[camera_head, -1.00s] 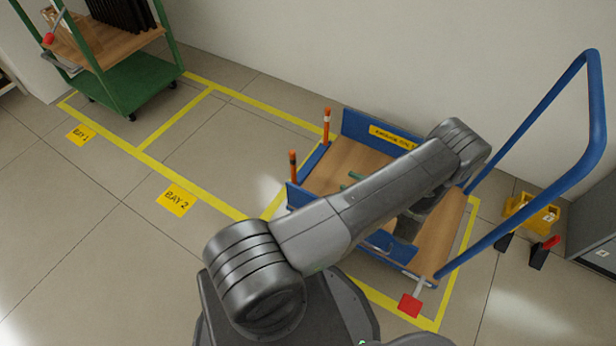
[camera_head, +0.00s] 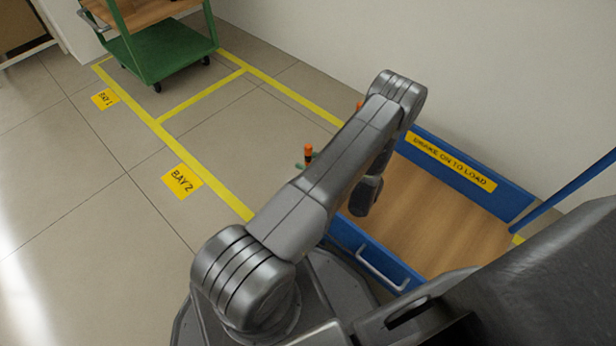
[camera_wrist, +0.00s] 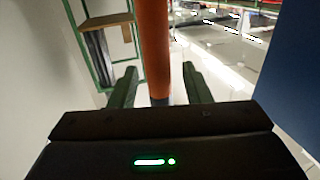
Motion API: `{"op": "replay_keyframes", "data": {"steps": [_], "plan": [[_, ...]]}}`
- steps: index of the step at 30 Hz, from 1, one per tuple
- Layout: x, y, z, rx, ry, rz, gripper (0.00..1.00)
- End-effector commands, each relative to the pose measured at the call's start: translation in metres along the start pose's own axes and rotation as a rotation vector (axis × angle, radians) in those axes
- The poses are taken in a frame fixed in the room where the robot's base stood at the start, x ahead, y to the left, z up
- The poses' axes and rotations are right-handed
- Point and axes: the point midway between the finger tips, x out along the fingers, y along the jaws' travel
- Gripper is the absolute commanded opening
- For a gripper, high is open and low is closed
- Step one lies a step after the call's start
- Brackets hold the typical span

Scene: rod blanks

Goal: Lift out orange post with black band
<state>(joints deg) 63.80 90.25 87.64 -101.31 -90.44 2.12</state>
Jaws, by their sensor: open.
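An orange post (camera_head: 308,154) with a dark band near its top shows just left of my arm in the head view. Its lower part is hidden. In the wrist view the orange post (camera_wrist: 153,45) stands upright between the two green fingers of my gripper (camera_wrist: 159,72), with a gap on each side. A grey-dark section shows at its lower visible end; I cannot tell whether it is a band or a holder. My gripper is open around the post. In the head view, only green fingertips show beside it. A second orange post (camera_head: 360,104) is mostly hidden behind my arm.
A blue-edged cart with a wooden deck (camera_head: 430,220) stands at the right, its deck bare where visible. It has a "brake on to load" label (camera_head: 450,161). A green shelf cart (camera_head: 160,50) stands at the back left. Floor in bay 2 (camera_head: 225,125) is clear.

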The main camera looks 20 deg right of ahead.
Motion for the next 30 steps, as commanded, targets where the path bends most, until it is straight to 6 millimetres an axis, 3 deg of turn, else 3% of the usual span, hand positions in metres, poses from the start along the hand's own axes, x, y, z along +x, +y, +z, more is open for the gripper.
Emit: {"op": "replay_keyframes", "data": {"steps": [7, 13, 23, 30], "plan": [[0.002, 0.0, 0.0, -0.001, 0.0, 0.001, 0.44], [0.002, 0.0, 0.0, -0.001, 0.0, 0.0, 0.08], [0.001, 0.0, -0.002, -0.001, 0.0, 0.0, 0.08], [0.001, 0.001, -0.022, -0.003, 0.0, 0.0, 0.08]]}}
